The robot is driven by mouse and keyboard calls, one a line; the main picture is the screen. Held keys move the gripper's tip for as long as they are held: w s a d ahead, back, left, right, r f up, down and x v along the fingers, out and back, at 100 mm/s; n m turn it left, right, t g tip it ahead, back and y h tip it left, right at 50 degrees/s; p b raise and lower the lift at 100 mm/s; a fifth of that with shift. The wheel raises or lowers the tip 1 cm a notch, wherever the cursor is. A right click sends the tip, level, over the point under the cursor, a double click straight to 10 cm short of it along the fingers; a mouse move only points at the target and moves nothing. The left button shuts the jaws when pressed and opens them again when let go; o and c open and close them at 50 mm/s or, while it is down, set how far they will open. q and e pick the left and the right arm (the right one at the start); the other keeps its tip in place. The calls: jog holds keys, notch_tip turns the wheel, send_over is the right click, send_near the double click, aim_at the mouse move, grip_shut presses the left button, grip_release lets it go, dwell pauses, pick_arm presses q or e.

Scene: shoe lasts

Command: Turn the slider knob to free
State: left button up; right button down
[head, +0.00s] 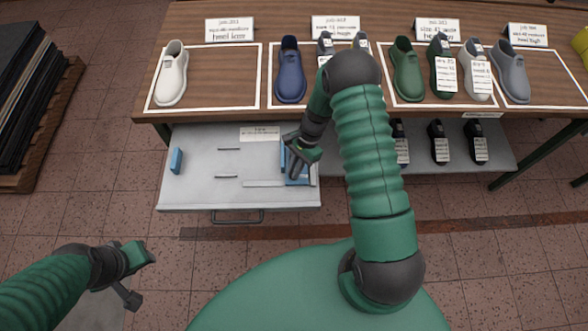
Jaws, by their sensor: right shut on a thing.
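The open drawer (195,192) pulls out below the table. At its right end lies a blue device (303,181), partly covered by my right gripper. My right gripper (295,172) points down over this device, shut on a small part of it that appears to be the slider knob. The knob itself is hidden by the fingers, so its setting cannot be read.
A blue block (176,160) and thin metal bars (229,149) lie in the drawer, with a label card (260,134) at its back. Shoes and lasts, including a blue shoe (290,75), stand on the wooden table (210,28). More lasts (438,143) stand on a shelf at right.

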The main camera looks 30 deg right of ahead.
jog(key=n+g, duration=0.1)
jog(key=n, duration=0.1)
jog(key=n+g+h+b, duration=0.1)
jog(key=n, duration=0.2)
jog(key=shift+w+d+f, duration=0.1)
jog(key=shift+w+f, duration=0.05)
jog(key=shift+w+n+g+h+b, duration=0.1)
jog(key=shift+n+g+h+b, duration=0.4)
jog(key=shift+n, duration=1.7)
jog(key=c, duration=1.7)
grip_release()
jog(key=shift+o, duration=1.1)
